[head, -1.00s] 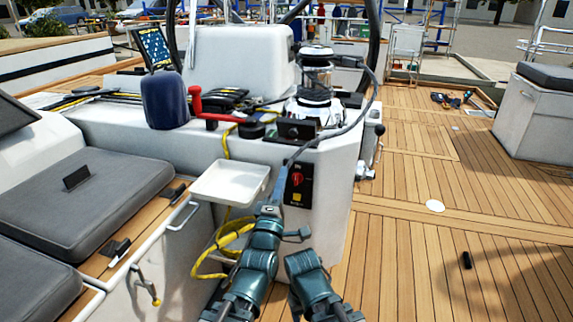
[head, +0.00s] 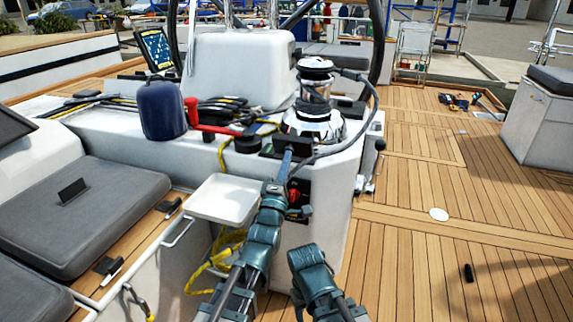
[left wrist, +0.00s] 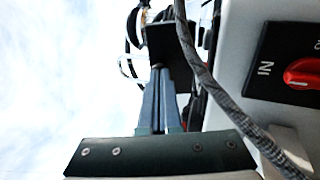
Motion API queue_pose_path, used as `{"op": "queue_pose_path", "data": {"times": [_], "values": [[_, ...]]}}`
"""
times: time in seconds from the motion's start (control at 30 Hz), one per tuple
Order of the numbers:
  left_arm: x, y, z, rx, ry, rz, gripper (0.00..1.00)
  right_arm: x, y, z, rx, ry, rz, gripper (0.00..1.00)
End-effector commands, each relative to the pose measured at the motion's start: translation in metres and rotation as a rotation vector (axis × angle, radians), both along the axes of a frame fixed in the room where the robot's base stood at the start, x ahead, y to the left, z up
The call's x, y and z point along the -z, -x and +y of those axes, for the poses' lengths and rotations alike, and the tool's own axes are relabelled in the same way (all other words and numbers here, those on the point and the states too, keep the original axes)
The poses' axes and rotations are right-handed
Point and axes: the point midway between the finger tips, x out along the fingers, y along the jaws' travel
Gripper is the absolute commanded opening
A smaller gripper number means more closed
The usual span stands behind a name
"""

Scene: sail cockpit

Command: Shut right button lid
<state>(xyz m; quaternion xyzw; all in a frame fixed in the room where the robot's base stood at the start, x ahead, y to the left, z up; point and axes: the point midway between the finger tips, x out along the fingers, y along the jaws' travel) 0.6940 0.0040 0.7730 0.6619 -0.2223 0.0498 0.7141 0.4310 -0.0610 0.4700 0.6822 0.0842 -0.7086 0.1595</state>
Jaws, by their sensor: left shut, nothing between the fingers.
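A black, raised button lid (head: 268,148) stands at the front edge of the white console, below the winch. It is partly hidden behind my left gripper (head: 285,160). In the left wrist view the lid shows as a dark plate (left wrist: 172,42) just beyond the tips of my left gripper (left wrist: 160,70). The fingers are together and hold nothing. The tips are at or very near the plate's edge; I cannot tell whether they touch. The button under the lid is hidden. My right gripper cannot be made out.
A dark braided rope (left wrist: 200,75) runs close beside my left fingers. A chrome winch (head: 314,105) stands behind the lid. Below are a red switch panel (head: 294,195) and a white tray (head: 224,200). The teak deck (head: 430,270) at right is mostly free.

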Motion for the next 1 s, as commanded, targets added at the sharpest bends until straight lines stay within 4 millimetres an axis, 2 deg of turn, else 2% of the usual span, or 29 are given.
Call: {"op": "queue_pose_path", "data": {"times": [0.3,0.47,0.87,1.0], "values": [[0.000,0.000,0.000,0.000,0.000,0.001,0.00,-0.001,0.000,0.000,0.000,0.000,0.000,0.61],[-0.005,-0.001,0.000,0.000,-0.008,0.022,0.00,-0.010,0.000,0.000,0.000,0.001,0.000,0.61],[-0.024,-0.007,-0.002,-0.001,-0.060,0.188,0.00,-0.066,0.000,-0.001,0.006,0.006,0.000,0.61],[-0.032,-0.011,-0.004,0.002,-0.089,0.274,0.00,-0.093,0.000,-0.002,0.010,0.007,0.001,0.61]]}}
